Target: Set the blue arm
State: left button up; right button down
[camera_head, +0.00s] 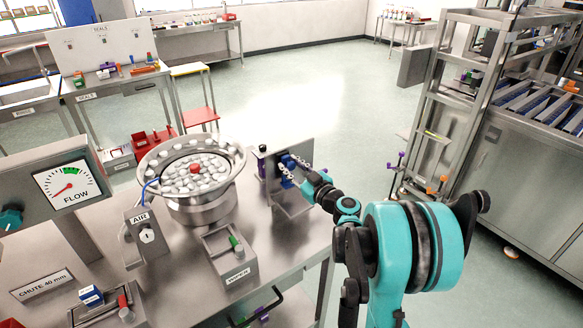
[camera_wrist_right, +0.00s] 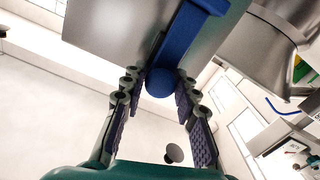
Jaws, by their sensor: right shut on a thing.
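The blue arm (camera_wrist_right: 184,36) is a flat blue bar on a steel plate in the right wrist view, with a round blue knob (camera_wrist_right: 160,82) at its near end. My right gripper (camera_wrist_right: 158,88) has its two ribbed fingers closed around this knob end. In the head view the same gripper (camera_head: 291,170) is at the upright steel plate (camera_head: 302,153), right of the bowl, and covers part of the blue arm (camera_head: 286,162). The arm's exact angle is hard to read there. My left gripper is not in view.
The steel bowl (camera_head: 238,160) holds many white caps and a red one, left of the plate. A steel frame (camera_head: 425,120) rises at right; the floor between is clear.

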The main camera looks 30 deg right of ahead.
jog(key=c, duration=1.2)
grip_release()
jog(key=shift+r, duration=0.15)
jog(key=s, duration=0.8)
jog(key=s+d, duration=0.1)
jog(key=s, duration=0.3)
